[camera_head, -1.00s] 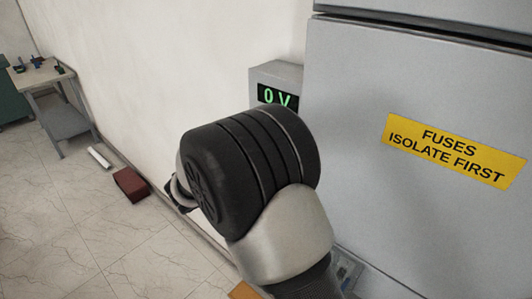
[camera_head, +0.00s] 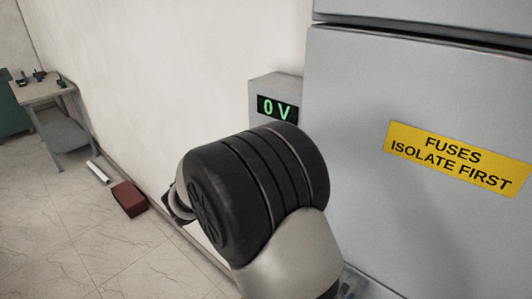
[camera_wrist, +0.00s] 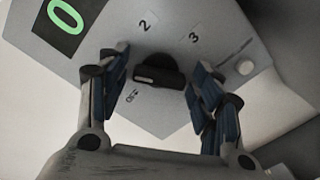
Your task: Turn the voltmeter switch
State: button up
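The voltmeter (camera_head: 278,104) is a grey box on the wall beside the grey cabinet, with a green "0 V" display in the head view. In the wrist view its panel (camera_wrist: 200,60) shows a black rotary switch (camera_wrist: 158,72) with marks "2", "3" and "OFF" around it. My gripper (camera_wrist: 160,90) is open, its two blue-padded fingers on either side of the switch. Gaps show between the fingers and the switch, though depth is hard to judge. In the head view my arm covers the lower part of the voltmeter, and the switch is hidden.
The grey cabinet (camera_head: 420,100) with a yellow label "FUSES ISOLATE FIRST" (camera_head: 457,158) stands close on the right. A brown block (camera_head: 129,199) lies by the wall. A workbench (camera_head: 45,95) stands far left.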

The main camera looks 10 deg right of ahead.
jog(key=shift+o, duration=0.3)
jog(key=v, duration=1.2)
jog(key=shift+a, duration=0.1)
